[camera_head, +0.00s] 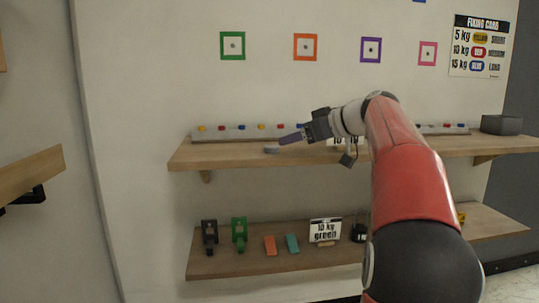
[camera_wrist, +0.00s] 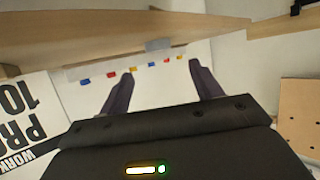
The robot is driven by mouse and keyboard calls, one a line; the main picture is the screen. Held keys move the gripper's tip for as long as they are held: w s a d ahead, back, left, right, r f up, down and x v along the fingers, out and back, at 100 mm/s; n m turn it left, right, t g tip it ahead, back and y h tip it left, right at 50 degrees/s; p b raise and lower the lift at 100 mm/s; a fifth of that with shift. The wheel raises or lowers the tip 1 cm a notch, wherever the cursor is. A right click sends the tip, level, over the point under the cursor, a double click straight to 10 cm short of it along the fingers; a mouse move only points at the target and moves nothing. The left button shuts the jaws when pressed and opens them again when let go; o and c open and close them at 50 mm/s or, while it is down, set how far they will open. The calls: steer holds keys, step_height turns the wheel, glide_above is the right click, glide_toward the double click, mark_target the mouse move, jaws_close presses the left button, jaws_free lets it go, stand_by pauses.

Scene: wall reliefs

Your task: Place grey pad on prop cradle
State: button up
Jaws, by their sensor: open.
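A small grey pad (camera_head: 271,150) lies near the front edge of the upper shelf (camera_head: 225,154), left of my gripper. It seems to be the grey block (camera_wrist: 158,44) ahead of the fingers in the wrist view. My gripper (camera_head: 282,140) is open and empty, its dark fingers pointing left over the shelf just above and right of the pad. In the wrist view the two fingertips (camera_wrist: 161,68) are spread wide, with the pad beyond the gap between them. I cannot make out the prop cradle for certain; my arm hides part of the shelf.
A strip with coloured pegs (camera_head: 241,132) runs along the shelf's back. A partly visible sign reading "PRO" (camera_wrist: 20,115) stands nearby. A grey box (camera_head: 501,124) sits at the right end.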

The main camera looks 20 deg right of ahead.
mark_target(273, 146)
steer(key=x, duration=0.6)
steer(key=shift+w+f+p, duration=0.3)
steer(key=shift+f+p, duration=0.1)
steer(key=shift+f, duration=0.1)
steer(key=c, duration=1.1)
steer(key=shift+r, duration=0.1)
steer(key=shift+c, duration=0.2)
